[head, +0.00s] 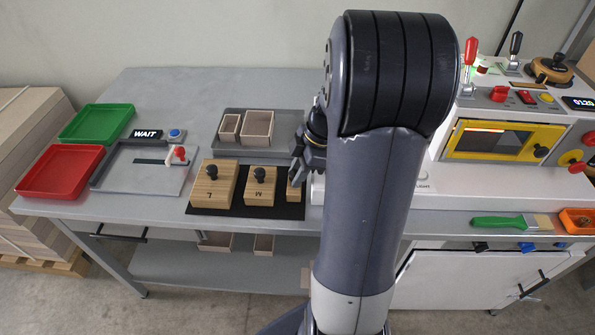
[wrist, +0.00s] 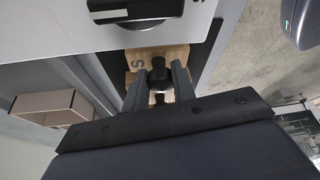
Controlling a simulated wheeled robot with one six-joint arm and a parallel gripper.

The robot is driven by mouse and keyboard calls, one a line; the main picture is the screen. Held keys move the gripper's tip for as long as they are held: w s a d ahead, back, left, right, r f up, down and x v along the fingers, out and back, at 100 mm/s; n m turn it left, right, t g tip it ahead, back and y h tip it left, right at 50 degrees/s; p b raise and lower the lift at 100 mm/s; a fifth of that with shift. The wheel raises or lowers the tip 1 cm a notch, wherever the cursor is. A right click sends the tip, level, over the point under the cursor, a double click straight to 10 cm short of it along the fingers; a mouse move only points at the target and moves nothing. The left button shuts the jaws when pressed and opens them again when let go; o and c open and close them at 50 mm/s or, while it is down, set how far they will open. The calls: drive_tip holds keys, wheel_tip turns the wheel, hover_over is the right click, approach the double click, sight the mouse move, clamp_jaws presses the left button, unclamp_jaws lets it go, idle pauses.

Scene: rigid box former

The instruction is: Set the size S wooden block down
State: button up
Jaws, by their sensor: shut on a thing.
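The size S wooden block (wrist: 143,57) is pale wood with an S mark and a dark round knob on top. My gripper (wrist: 158,78) is shut on its knob, a finger on each side, in the wrist view. In the head view the block (head: 293,191) shows only in part at the right of the size M block, over the black mat (head: 228,208). My gripper (head: 307,163) is above it, and my arm hides the rest. I cannot tell whether the block touches the mat.
The size L block (head: 213,188) and size M block (head: 261,186) stand on the mat to the left. A grey tray with two small boxes (head: 257,128) lies behind. A white machine (head: 470,175) stands on the right. Red and green trays (head: 60,172) are far left.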

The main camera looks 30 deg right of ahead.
drive_tip(key=shift+f, duration=0.25)
drive_tip(key=o, duration=1)
drive_tip(key=shift+r, duration=0.1)
drive_tip(key=p+v, duration=0.1)
drive_tip(key=v, duration=1.1)
drive_tip(key=shift+r, duration=0.25)
